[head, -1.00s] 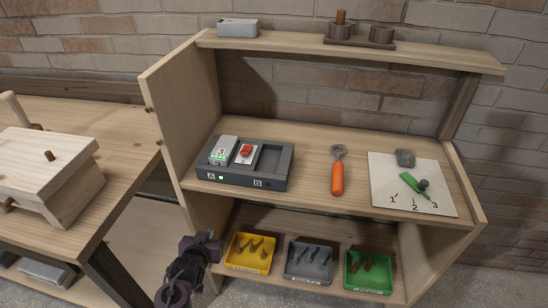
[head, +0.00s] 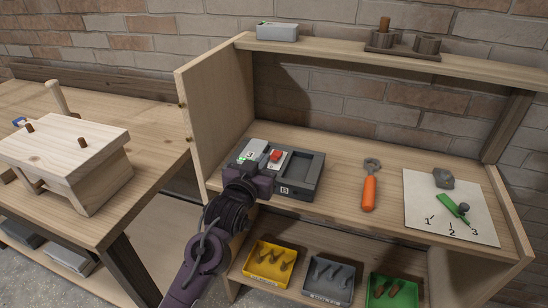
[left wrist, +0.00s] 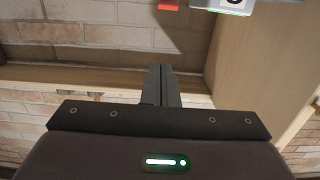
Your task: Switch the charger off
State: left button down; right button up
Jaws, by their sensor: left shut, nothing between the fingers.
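The charger (head: 305,188) is a dark grey box on the middle shelf, with an empty right bay marked B. A light grey battery (head: 251,150) with a green light sits in its left bay. A red switch (head: 276,155) stands between the bays. My left gripper (head: 262,176) is in front of the charger's left part and hides its lower front, including the A label. In the left wrist view, the fingers (left wrist: 160,72) are shut and empty. The red switch (left wrist: 168,5) and battery (left wrist: 232,6) show at the top edge there, apart from the fingertips. My right gripper is out of view.
An orange-handled tool (head: 369,190) and a white numbered sheet (head: 470,222) with a green pointer lie to the right. Yellow (head: 269,265), grey (head: 328,279) and green (head: 397,290) bins stand below. The shelf's left side panel (head: 215,120) is close to the charger.

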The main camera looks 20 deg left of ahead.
pick_arm(q)
jog(key=p, duration=0.2)
send_over(273, 168)
jog(key=w, duration=0.1)
jog(key=shift+f, duration=0.25)
jog(key=f, duration=0.3)
jog(key=shift+s, duration=0.3)
jog(key=shift+s+f, duration=0.25)
jog(key=shift+f, duration=0.25)
